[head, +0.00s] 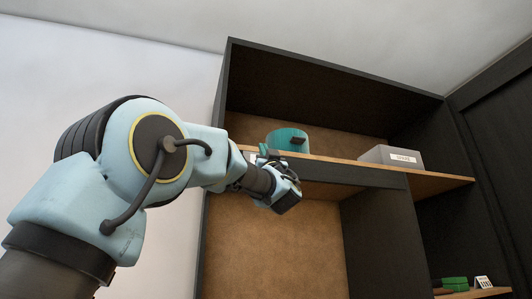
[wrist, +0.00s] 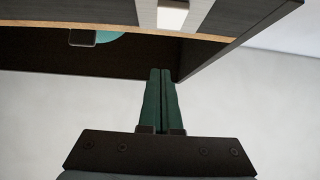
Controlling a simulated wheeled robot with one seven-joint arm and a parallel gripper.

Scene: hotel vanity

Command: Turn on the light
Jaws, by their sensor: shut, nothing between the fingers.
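My gripper (wrist: 160,72) shows in the wrist view with its two green fingers pressed together and nothing between them. In the head view my gripper (head: 268,152) is at the front left of the dark cabinet, by the wooden shelf edge. A small white block on a light grey strip (wrist: 173,16), which looks like a switch, is at the top of the wrist view, beyond the fingertips and a little to their right. The fingers appear apart from it. No lamp can be made out clearly, and I cannot tell whether a light is on.
The wooden shelf (head: 432,182) carries a teal round container (head: 288,139) and a grey box (head: 391,156) with a label. Green items (head: 455,283) and a small card (head: 484,282) are at the lower right. The cabinet's left side panel (head: 217,110) stands close to my gripper.

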